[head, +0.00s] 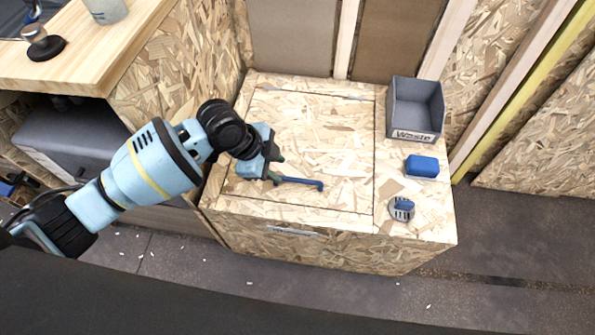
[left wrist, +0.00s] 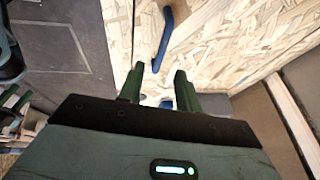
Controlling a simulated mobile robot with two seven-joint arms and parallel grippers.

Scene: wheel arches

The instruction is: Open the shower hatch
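The hatch (head: 320,130) is a flat wood-chip panel in the top of a low wooden box, and it lies closed, flush with the top. A blue handle (head: 300,183) sits near the hatch's front edge. My left gripper (head: 274,172) is at the left end of this handle. In the left wrist view its two dark green fingers (left wrist: 159,72) are apart. The blue handle (left wrist: 166,35) reaches from beyond the fingertips to the gap between them, and a small blue patch shows deeper between the fingers. I cannot tell whether they touch it. My right gripper is not in view.
A grey bin marked Waste (head: 415,125), a blue block (head: 421,166) and a round grey slotted piece with blue on it (head: 402,208) are on the box's right strip. A wooden counter (head: 90,55) stands at the left. Floor is free at the right.

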